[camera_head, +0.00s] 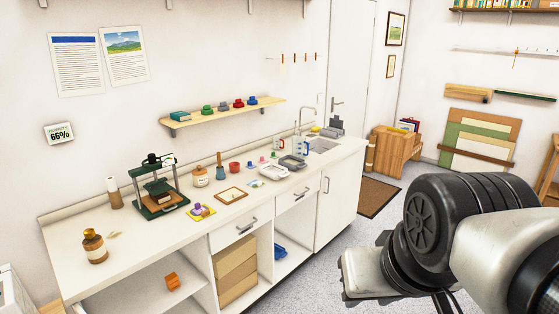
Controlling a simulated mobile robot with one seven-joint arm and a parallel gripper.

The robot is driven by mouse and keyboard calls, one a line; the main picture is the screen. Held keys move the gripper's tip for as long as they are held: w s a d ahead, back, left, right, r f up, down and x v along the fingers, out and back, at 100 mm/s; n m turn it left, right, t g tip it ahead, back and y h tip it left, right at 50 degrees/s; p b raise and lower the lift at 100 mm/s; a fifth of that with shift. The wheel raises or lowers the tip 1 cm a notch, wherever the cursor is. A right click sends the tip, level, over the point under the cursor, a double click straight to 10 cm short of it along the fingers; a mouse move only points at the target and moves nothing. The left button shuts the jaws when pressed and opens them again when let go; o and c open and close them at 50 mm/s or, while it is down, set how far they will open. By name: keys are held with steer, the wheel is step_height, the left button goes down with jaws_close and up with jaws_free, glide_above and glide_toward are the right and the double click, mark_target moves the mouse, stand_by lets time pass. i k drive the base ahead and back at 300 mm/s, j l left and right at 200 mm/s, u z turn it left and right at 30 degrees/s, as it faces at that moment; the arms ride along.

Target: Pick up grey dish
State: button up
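A grey dish (292,162) lies on the white counter (118,237), close to the sink. It is a shallow tray, with a paler white tray (273,172) just left of it. Whether the two touch is too small to tell. My arm fills the lower right of the view, in front of the floor and well apart from the dish. My gripper's fingers do not show.
A green press (160,190), a wooden frame (231,195) and a brown bottle (95,246) stand further left. A shelf (230,114) hangs above. Floor is open before the mat (378,197).

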mark_target(292, 163)
steer(key=i+l, duration=0.15)
steer(key=i, duration=0.65)
steer(key=i+l, duration=0.15)
steer(key=i, duration=0.6)
steer(key=i+l, duration=0.15)
steer(key=i, duration=0.65)
steer(key=i+l, duration=0.15)
steer(key=i, duration=0.6)
